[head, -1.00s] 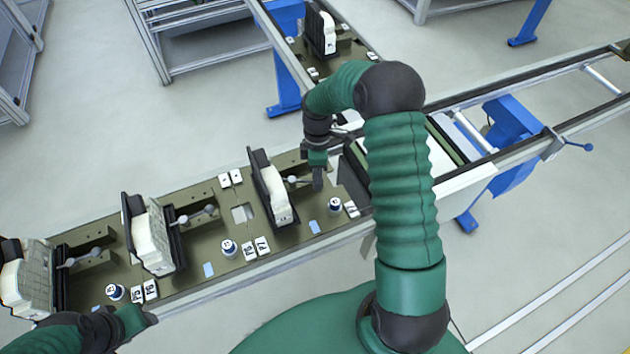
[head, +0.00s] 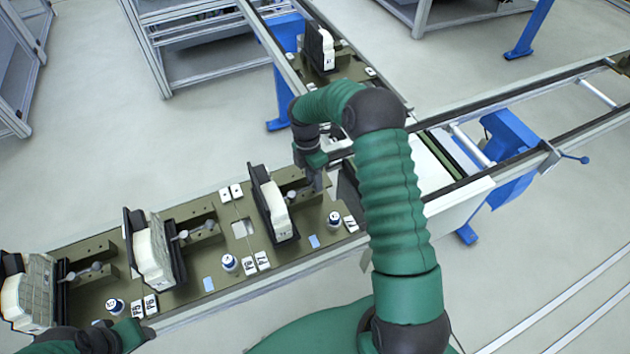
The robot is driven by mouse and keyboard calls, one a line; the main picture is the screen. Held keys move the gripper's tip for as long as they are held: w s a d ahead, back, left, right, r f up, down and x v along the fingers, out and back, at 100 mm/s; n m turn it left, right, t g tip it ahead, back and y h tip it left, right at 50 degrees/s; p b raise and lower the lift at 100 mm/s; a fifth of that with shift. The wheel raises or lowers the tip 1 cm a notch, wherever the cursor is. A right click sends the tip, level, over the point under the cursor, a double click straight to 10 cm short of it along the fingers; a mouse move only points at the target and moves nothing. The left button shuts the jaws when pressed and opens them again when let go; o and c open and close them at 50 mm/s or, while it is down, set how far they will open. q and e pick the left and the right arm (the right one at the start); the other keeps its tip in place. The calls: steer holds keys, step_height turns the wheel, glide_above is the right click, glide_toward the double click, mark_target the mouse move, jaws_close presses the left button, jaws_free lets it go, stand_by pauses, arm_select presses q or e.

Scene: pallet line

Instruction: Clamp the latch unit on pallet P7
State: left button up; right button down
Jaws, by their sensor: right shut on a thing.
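The latch unit (head: 276,212), a white block against a black upright plate, stands on the rightmost olive pallet (head: 299,253) of the near row. I take this for pallet P7, but its label is too small to read surely. My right gripper (head: 317,183) is beside the unit's right side, shut on the grey clamp lever (head: 293,197). The lever's handle end is largely hidden by the gripper. My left gripper (head: 135,333) is low at the left, near the front edge of the leftmost pallet; its jaws cannot be made out.
Two similar units (head: 152,252) (head: 30,292) with clamp levers stand farther left. Another pallet with a unit (head: 325,50) sits on the back conveyor. Rails (head: 530,90) run off to the right.

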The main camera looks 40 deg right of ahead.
steer(key=shift+w, duration=0.15)
steer(key=c, duration=1.4)
jaws_free()
steer(key=shift+o, duration=1)
steer(key=w+r+b, duration=0.1)
steer(key=r, duration=0.7)
steer(key=w+r+b, duration=0.2)
steer(key=r, duration=0.6)
steer(key=shift+w+r, duration=0.15)
steer(key=shift+w, duration=0.1)
steer(key=shift+d, duration=0.15)
